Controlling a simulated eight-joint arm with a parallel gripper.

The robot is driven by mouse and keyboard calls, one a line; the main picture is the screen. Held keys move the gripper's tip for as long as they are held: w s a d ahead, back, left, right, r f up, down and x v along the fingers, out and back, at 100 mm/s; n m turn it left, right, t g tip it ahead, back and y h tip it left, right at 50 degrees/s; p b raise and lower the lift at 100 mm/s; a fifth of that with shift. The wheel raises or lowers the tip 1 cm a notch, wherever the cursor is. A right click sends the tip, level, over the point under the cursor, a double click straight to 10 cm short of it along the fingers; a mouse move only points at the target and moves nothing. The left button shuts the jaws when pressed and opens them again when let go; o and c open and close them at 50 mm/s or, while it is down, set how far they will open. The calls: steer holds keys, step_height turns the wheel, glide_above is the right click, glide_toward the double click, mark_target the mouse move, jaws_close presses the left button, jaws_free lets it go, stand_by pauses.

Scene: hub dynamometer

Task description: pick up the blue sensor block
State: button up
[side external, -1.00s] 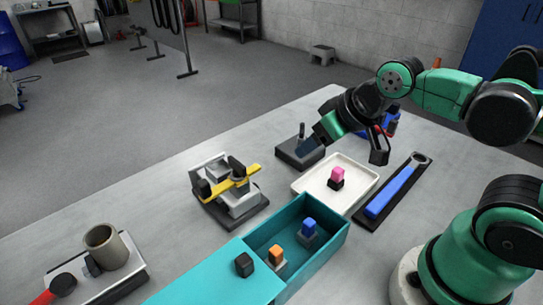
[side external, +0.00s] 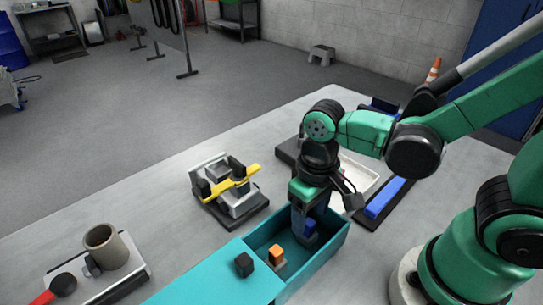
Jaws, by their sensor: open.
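The blue sensor block (side external: 310,226) sits at the right end inside the teal open box (side external: 330,251), largely hidden behind my gripper. My gripper (side external: 302,236) points straight down into the box, right at the blue block, and is open. Whether its fingers touch the block cannot be told from this view. An orange block (side external: 276,255) stands in the same box, to the left of my gripper.
A grey fixture with a yellow lever (side external: 233,189) stands behind and left of the box. A white tray (side external: 360,172) and a blue-handled tool (side external: 386,198) on a black mat lie to the right. A mug-like cylinder (side external: 106,247) stands far left.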

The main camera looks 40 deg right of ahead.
mark_target(308, 231)
steer(key=shift+f, duration=1.45)
jaws_close()
